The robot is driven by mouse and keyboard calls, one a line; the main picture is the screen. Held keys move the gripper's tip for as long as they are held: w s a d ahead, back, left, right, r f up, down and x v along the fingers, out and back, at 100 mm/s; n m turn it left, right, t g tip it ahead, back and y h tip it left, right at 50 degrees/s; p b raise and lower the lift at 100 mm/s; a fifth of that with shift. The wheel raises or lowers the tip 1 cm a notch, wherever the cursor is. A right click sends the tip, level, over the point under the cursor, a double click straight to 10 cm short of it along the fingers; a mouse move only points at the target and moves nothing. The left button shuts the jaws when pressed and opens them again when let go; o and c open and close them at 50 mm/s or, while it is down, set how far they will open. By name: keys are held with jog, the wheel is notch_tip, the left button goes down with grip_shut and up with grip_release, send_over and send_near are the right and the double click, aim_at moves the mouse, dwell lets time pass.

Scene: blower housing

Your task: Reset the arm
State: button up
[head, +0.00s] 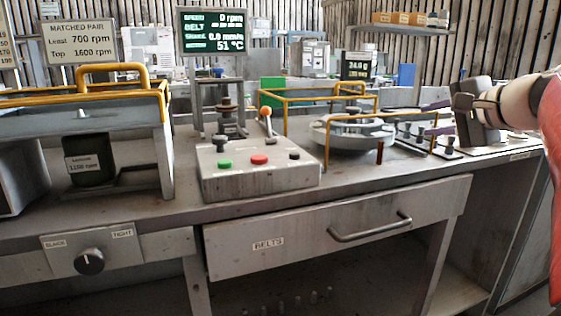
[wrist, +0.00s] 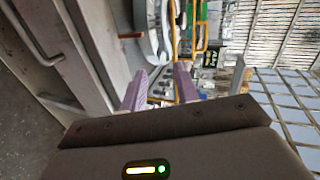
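My gripper (head: 437,117) is at the right of the head view, above the right part of the bench. Its dark body joins a white and red arm that runs off the right edge. In the wrist view its two purple fingers (wrist: 160,83) stand apart with a clear gap and nothing between them. The gripper is tilted relative to the bench in the wrist view. No contact between the fingers and the bench equipment can be made out.
The bench has a control box (head: 258,178) with green, red and black buttons, a yellow-railed round housing (head: 352,136), and a yellow-railed machine (head: 85,125) at left. The BELTS drawer (head: 335,225) is closed. A display (head: 213,32) reads 0 rpm and 51 °C.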

jog(key=s+a+f+n+g+h, duration=0.1)
jog(key=s+a+f+n+g, duration=0.2)
jog(key=s+a+f, duration=0.5)
jog(key=s+a+f+n+g+h, duration=0.1)
jog(key=s+a+f+n+g, duration=0.15)
jog(key=s+a+f, duration=0.45)
jog(key=s+f+n+g+h, duration=0.1)
jog(key=s+f+n, duration=0.2)
jog(key=s+f, duration=0.2)
jog(key=s+f+n+g+h, duration=0.1)
jog(key=s+f+n, duration=0.3)
jog(key=f, duration=0.7)
jog(key=shift+s+d+f+h, duration=0.35)
jog(key=shift+s+h, duration=0.15)
jog(key=shift+s, duration=0.3)
